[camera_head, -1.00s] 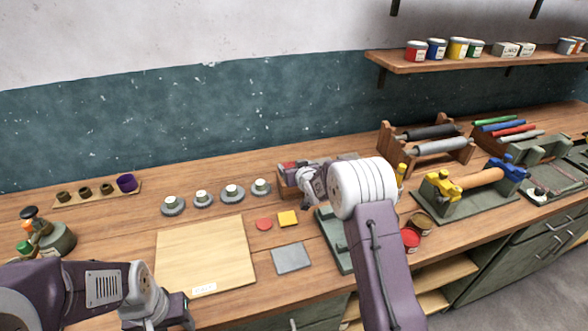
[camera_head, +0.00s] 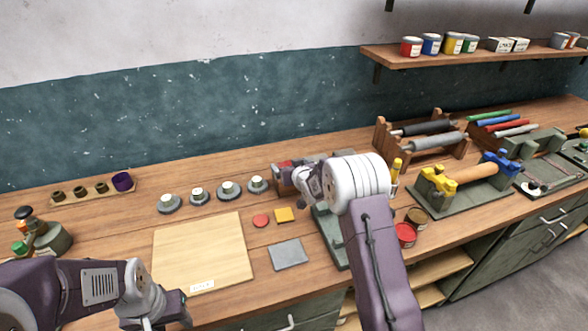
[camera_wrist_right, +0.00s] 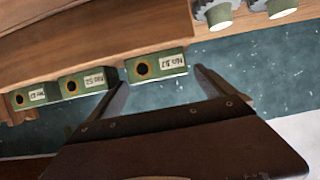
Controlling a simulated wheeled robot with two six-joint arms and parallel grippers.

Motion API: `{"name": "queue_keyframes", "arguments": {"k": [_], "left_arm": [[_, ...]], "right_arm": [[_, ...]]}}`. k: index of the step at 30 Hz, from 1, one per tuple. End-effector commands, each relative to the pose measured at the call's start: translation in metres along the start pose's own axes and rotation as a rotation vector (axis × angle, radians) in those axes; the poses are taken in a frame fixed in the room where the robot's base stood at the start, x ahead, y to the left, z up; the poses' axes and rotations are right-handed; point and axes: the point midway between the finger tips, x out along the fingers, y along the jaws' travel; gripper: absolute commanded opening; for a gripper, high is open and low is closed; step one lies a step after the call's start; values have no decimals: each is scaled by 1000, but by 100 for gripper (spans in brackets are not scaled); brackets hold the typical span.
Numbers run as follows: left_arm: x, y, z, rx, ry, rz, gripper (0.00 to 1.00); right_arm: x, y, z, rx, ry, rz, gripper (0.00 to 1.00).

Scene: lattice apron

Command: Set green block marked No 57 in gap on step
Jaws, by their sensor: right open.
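Green blocks with a dark round hole and a white "No" label sit in a row on a wooden step (camera_wrist_right: 60,55) in the right wrist view. There is a left one (camera_wrist_right: 30,97), a middle one (camera_wrist_right: 88,82) and a right one (camera_wrist_right: 157,66). The labels are too small to read surely, so I cannot tell which is No 57. My right gripper (camera_wrist_right: 163,84) is open, its fingertips on either side of the right block. In the head view my right wrist hides most of the step. My left gripper (camera_head: 165,312) is low at the left, its fingers unclear.
Several grey round pieces (camera_head: 228,190) stand behind.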

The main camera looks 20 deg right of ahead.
Motion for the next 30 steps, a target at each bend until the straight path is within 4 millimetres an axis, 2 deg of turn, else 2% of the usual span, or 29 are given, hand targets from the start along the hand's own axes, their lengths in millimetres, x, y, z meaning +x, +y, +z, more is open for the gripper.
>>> {"name": "queue_keyframes", "arguments": {"k": [5, 12, 15, 20, 30], "left_arm": [[8, 0, 1, 0, -1, 0, 45], [17, 0, 2, 0, -1, 0, 45], [18, 0, 2, 0, -1, 0, 45], [19, 0, 2, 0, -1, 0, 45], [19, 0, 2, 0, -1, 0, 45]], "right_arm": [[-31, 0, 2, 0, 1, 1, 94], [-89, 1, 1, 0, 2, 1, 94], [-105, 0, 1, 1, 1, 1, 94], [-116, 0, 1, 1, 1, 1, 94], [-117, 0, 1, 0, 0, 0, 94]]}}
